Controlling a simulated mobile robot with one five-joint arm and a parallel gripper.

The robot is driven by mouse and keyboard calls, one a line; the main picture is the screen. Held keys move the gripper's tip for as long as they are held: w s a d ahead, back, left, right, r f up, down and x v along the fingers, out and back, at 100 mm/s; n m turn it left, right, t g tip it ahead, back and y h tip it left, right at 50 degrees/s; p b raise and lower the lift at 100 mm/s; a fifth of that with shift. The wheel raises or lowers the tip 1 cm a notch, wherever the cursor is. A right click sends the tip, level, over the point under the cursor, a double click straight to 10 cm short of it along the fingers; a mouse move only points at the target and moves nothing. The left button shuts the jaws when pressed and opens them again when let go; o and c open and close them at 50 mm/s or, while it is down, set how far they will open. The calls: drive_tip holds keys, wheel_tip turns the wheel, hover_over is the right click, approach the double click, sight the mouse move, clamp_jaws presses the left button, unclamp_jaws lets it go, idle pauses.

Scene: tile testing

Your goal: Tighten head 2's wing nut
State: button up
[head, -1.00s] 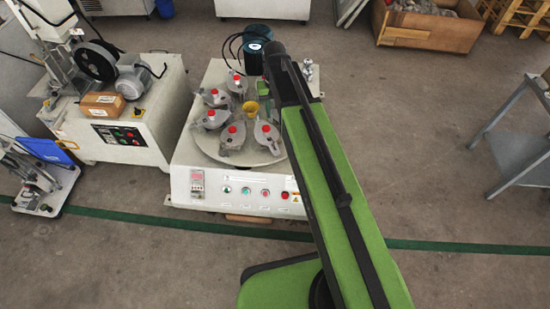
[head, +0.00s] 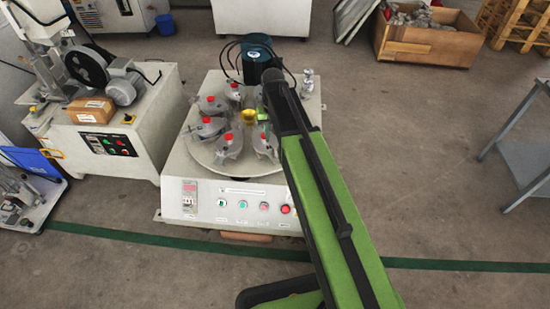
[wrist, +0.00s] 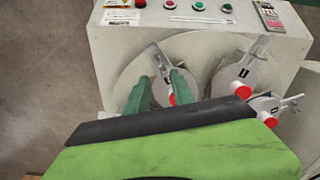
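The lapping machine's round turntable (head: 240,172) carries several grey heads with red-topped parts, such as a front head (head: 229,145) and a right head (head: 266,142). In the wrist view my gripper (wrist: 164,82) has two green fingers apart over one head (wrist: 155,66). That head's red part (wrist: 172,99) shows between the fingers, close to the right one. I cannot tell whether a finger touches it. A second head (wrist: 236,72) with a red part (wrist: 243,92) is to the right. Head numbers and wing nut shapes are not legible. In the head view my arm hides the fingertips.
A yellow funnel (head: 248,115) stands near the turntable's middle. A blue-green motor (head: 257,55) and a clear bottle (head: 307,82) are behind. The front panel has buttons (head: 263,206). A grinder bench (head: 105,135) is at left, a grey table (head: 525,145) at right.

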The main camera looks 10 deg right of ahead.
sight(273, 151)
wheel_tip(273, 151, down, 8)
drive_tip(key=b, duration=0.6)
drive_tip(key=shift+r, duration=0.15)
clamp_jaws()
